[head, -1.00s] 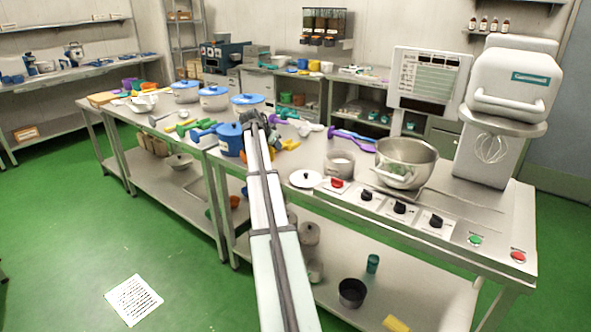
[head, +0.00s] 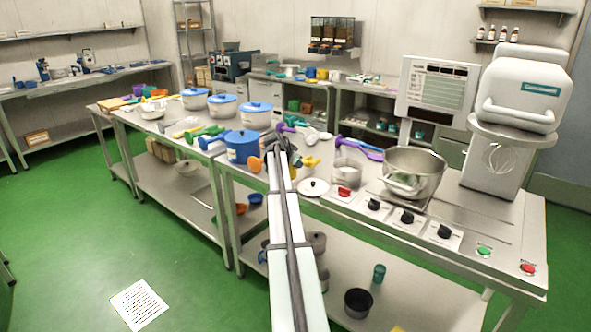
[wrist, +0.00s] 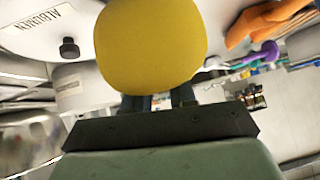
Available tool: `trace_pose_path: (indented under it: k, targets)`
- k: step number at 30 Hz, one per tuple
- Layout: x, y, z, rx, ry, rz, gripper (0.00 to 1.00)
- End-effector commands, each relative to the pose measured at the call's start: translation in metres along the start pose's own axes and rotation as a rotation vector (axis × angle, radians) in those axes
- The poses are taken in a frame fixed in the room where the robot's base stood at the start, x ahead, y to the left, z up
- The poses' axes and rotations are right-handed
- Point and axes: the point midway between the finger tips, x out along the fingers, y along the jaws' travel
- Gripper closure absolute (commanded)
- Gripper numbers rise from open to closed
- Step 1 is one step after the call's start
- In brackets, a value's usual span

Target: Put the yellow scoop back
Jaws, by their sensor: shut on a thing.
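The yellow scoop (wrist: 150,45) fills the upper middle of the wrist view, its rounded yellow side facing the camera. My gripper (wrist: 160,102) is shut on it, and the fingers show just below the yellow part. In the head view my gripper (head: 277,143) is over the middle of the steel table, just right of the blue pot (head: 243,147). A yellow piece (head: 311,162) shows just right of the gripper there; I cannot tell whether it is the held scoop. The grip point is hidden.
A white lid (head: 313,187) with a black knob lies in front; the wrist view shows a lid (wrist: 95,28) labelled ALBUMEN. Orange utensils (wrist: 268,22) are close by. Lidded pots (head: 222,106) stand at the back left.

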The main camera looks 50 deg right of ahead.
Motion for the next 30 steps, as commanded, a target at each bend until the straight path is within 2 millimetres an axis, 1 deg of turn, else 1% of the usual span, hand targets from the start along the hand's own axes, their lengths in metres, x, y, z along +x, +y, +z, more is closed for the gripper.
trace_pose_path:
  k: [3, 6, 18, 19, 26, 27, 30]
  targets:
    - [0.011, 0.003, 0.012, -0.001, -0.001, 0.001, 1.00]
    - [0.018, 0.004, 0.018, 0.000, 0.000, 0.000, 1.00]
    - [0.020, 0.004, 0.021, 0.000, 0.000, 0.000, 1.00]
    - [0.020, 0.004, 0.021, 0.000, 0.000, 0.000, 0.73]
    - [0.020, 0.004, 0.021, 0.000, 0.000, 0.000, 0.51]
    - [0.020, 0.004, 0.021, 0.001, 0.000, 0.000, 0.49]
    - [0.020, 0.004, 0.021, 0.000, 0.000, 0.000, 0.49]
